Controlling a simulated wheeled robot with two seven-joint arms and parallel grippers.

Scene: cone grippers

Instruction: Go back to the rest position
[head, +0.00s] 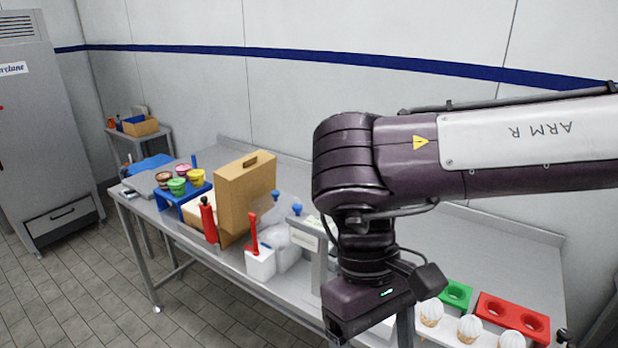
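My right arm, marked ARM R, comes in from the right and bends downward over the steel table (500,235). My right gripper (368,308) hangs at the bottom of the picture, in front of the table's near side. Its fingers cannot be made out, so I cannot tell whether it is open or holds anything. My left gripper is not in view.
Cups with coloured tops (177,186) sit in a blue stand beside a tan box (245,197), a red bottle (208,220) and white tubs (261,262). White-topped cones (470,327) and green (456,294) and red holders (512,318) stand at the right. The table's back right is clear.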

